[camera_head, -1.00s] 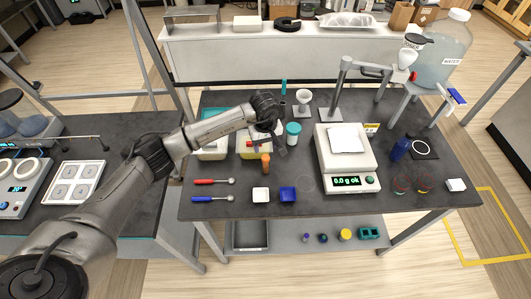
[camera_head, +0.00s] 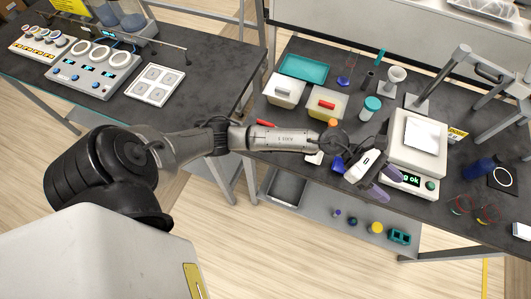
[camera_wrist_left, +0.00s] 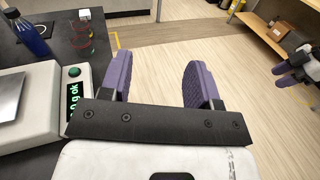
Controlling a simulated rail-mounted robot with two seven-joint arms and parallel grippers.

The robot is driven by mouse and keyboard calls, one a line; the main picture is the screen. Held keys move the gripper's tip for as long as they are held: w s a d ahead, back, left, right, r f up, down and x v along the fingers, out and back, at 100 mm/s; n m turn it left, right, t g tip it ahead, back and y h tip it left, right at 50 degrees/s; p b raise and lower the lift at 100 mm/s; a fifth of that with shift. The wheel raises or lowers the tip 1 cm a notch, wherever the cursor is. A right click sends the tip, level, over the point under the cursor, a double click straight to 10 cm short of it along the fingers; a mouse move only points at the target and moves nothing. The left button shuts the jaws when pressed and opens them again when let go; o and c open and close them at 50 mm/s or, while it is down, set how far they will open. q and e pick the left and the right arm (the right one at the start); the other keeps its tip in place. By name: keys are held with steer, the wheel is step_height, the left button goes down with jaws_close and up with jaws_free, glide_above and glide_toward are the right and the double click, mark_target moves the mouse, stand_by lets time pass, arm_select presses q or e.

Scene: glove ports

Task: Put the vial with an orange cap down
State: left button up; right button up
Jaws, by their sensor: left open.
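The orange-capped vial (camera_head: 333,122) shows in the head view by its cap, in front of the bin with yellow contents. My left arm hides most of its body. In the head view my left gripper (camera_head: 386,184) is right of and nearer than the vial, apart from it, by the scale's front corner. In the left wrist view its two purple fingers (camera_wrist_left: 160,76) are spread, with only floor between them. What seems to be my right gripper (camera_wrist_left: 284,72) is at the right edge of that view, too small to read its jaws.
The scale (camera_head: 418,142) stands close to my left gripper. A teal-capped jar (camera_head: 371,108), a white funnel (camera_head: 395,76) and the yellow bin (camera_head: 320,105) stand behind my arm. A blue bottle (camera_head: 481,167) is at the right.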

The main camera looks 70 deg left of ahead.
arm_select(q)
steer(key=s+a+r+n+t+y, duration=0.1)
steer(key=a+n+t+y, duration=0.15)
steer(key=n+t, duration=0.55)
steer(key=s+a+r+n+t+y, duration=0.1)
steer(key=a+r+n+t+y, duration=0.2)
steer(key=n, duration=0.9)
steer(key=s+a+f+n+g+y, duration=0.1)
steer(key=s+a+f+n+y, duration=0.3)
steer(key=n, duration=0.5)
steer(key=s+a+f+n+g+y, duration=0.1)
steer(key=s+a+f+n+y, duration=0.1)
steer(key=f+n+y, duration=0.45)
steer(key=s+f+n+g, duration=0.4)
steer(key=s+n+g, duration=0.2)
steer(key=s, duration=0.5)
steer(key=s+f+n+g, duration=0.5)
steer(key=s+n+g, duration=0.1)
steer(key=s, duration=0.4)
steer(key=shift+s+a+f+n, duration=0.15)
steer(key=shift+s+a+n, duration=0.2)
steer(key=shift+n, duration=0.1)
